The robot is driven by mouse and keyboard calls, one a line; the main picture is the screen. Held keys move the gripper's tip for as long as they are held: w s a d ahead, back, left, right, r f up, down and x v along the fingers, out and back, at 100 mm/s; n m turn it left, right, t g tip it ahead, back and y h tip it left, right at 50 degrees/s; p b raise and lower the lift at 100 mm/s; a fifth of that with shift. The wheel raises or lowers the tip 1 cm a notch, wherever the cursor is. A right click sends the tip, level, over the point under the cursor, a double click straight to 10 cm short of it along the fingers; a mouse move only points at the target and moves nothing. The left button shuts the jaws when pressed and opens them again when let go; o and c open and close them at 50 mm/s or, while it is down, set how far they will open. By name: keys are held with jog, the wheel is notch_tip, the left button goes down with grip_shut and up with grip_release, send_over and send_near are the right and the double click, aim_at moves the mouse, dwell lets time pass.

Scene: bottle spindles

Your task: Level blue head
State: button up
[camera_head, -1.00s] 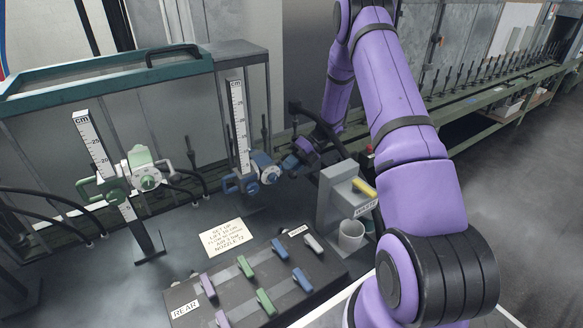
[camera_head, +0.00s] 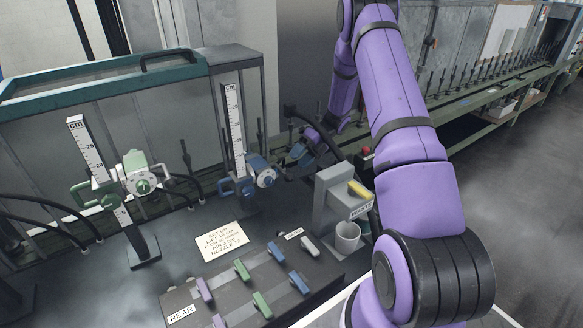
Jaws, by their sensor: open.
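The blue head (camera_head: 239,187) sits low on the right-hand white cm scale (camera_head: 234,125), with a round pale-faced dial (camera_head: 265,178) at its right. Its clamp and dial appear to slope up to the right, but I cannot judge its true tilt at this angle. My gripper (camera_head: 297,153) is open, just right of and slightly above the dial, at the end of my purple arm. Small blue parts lie around its fingertips; I cannot tell whether they belong to the head or whether the fingers touch it.
A green head (camera_head: 140,183) is on the left scale (camera_head: 85,146).

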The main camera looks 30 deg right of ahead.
jog(key=shift+v, duration=2.5)
jog(key=shift+d, duration=0.1)
jog(key=s+a+r+n+h, duration=0.2)
jog(key=s+a+r+n, duration=0.1)
jog(key=a+r+n, duration=0.4)
jog(key=s+a+r+n+h, duration=0.2)
jog(key=s+r+n, duration=0.2)
jog(key=r, duration=0.5)
jog(key=s+a+r+n+h, duration=0.2)
jog(key=s+a+r+n, duration=0.1)
jog(key=a+r+n, duration=0.4)
jog(key=s+a+r+n+t+h, duration=0.2)
jog(key=s+r+n, duration=0.2)
jog(key=s+n, duration=0.5)
jog(key=s+a+r+n+t+h, duration=0.3)
jog(key=s+r+n, duration=0.2)
jog(key=s+n, duration=0.4)
jog(key=shift+s+a+r, duration=0.15)
jog(key=shift+s+a, duration=0.15)
jog(key=shift+s, duration=2.35)
